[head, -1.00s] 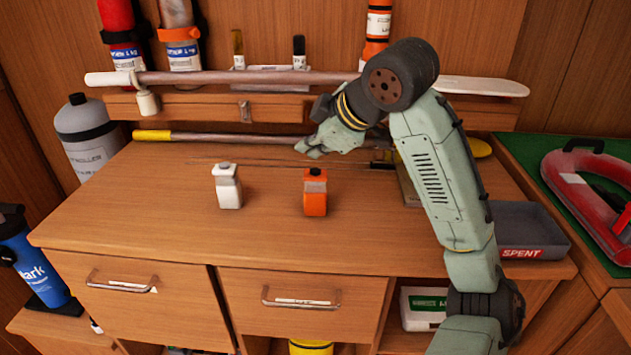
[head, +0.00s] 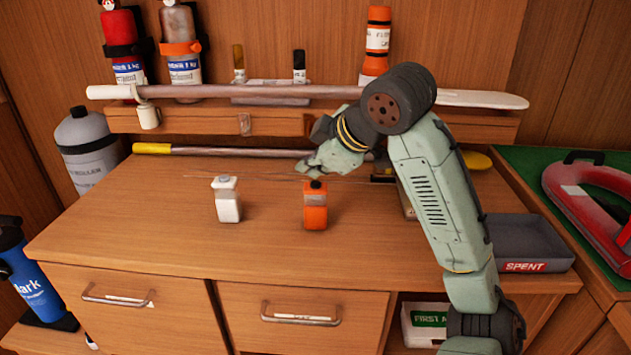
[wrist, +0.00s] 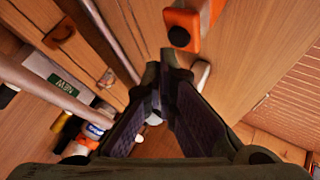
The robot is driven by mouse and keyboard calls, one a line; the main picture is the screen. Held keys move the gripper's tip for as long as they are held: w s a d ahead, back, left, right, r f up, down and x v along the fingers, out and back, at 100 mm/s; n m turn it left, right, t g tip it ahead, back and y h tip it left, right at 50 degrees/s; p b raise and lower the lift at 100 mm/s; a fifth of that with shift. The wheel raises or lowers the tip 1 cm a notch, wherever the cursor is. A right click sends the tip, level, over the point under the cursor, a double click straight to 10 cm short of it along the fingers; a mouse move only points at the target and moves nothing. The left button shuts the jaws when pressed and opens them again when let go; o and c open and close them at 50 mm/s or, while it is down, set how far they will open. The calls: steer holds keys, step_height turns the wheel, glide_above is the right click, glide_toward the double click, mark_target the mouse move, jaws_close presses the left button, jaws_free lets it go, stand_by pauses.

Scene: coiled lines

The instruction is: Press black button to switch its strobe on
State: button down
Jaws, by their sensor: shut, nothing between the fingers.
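The orange strobe (head: 316,212) stands upright on the wooden counter, with the black button (head: 316,185) on its top. In the wrist view the orange strobe (wrist: 192,18) is at the top, its round black button (wrist: 179,36) facing the camera. No glow shows on it. A white strobe (head: 228,203) stands to its left. My gripper (head: 306,169) is shut and empty, its fingertips close above and slightly left of the black button in the head view. In the wrist view the shut fingertips (wrist: 168,58) appear just below the button; I cannot tell whether they touch anything.
A rod with a yellow end (head: 152,148) lies along the back of the counter. A shelf (head: 190,120) with a long pole is behind it. A grey tray marked SPENT (head: 540,267) sits at right. The front left of the counter (head: 140,225) is clear.

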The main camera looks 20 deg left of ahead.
mark_target(312, 185)
steer(key=shift+f, duration=0.1)
stand_by(0.5)
steer(key=shift+f, duration=0.35)
steer(key=shift+f+b, duration=0.2)
steer(key=shift+b, duration=0.1)
stand_by(0.3)
steer(key=shift+r, duration=0.1)
steer(key=shift+r+p, duration=0.55)
steer(key=shift+p, duration=0.1)
step_height(312, 185, up, 6)
steer(key=p, duration=0.5)
